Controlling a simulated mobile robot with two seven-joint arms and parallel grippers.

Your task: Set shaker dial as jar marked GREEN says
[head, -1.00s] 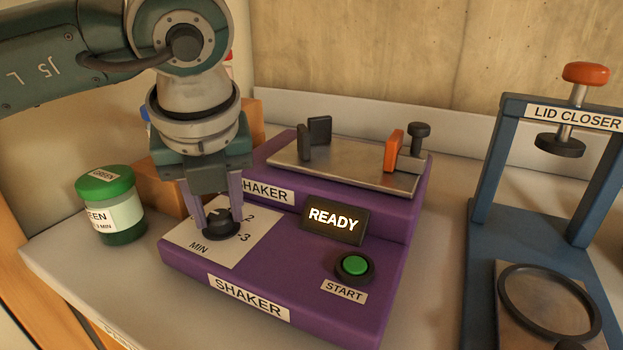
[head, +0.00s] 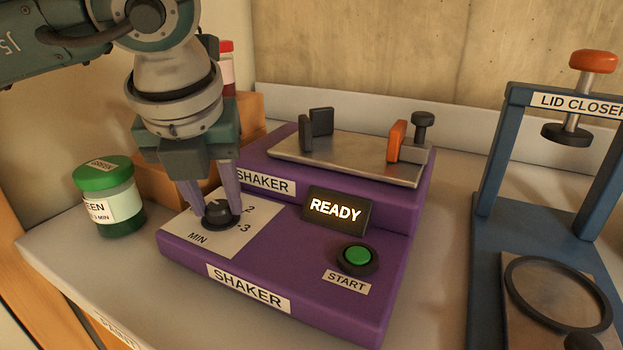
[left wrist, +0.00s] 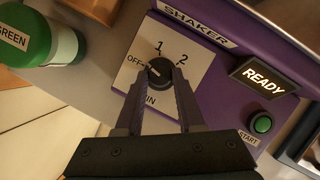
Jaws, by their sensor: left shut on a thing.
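The green-lidded jar marked GREEN (head: 108,197) stands left of the purple shaker (head: 320,283); its partly visible label reads "3 MIN". It also shows in the left wrist view (left wrist: 40,35). The black dial (head: 220,214) sits on a white plate marked MIN. In the left wrist view the dial (left wrist: 158,71) has OFF, 1 and 2 around it; a finger covers the 3, which shows in the head view. A pale mark on the dial seems to face OFF, but is small. My left gripper (head: 208,205) is shut on the dial, its arm tilted. My right gripper is out of view.
The READY display (head: 335,210) is lit, with the green START button (head: 357,256) below it. A metal clamp platform (head: 345,160) is behind. The blue lid closer (head: 487,170) stands right. A red-lidded jar (head: 227,70) stands at the back on an orange-brown block.

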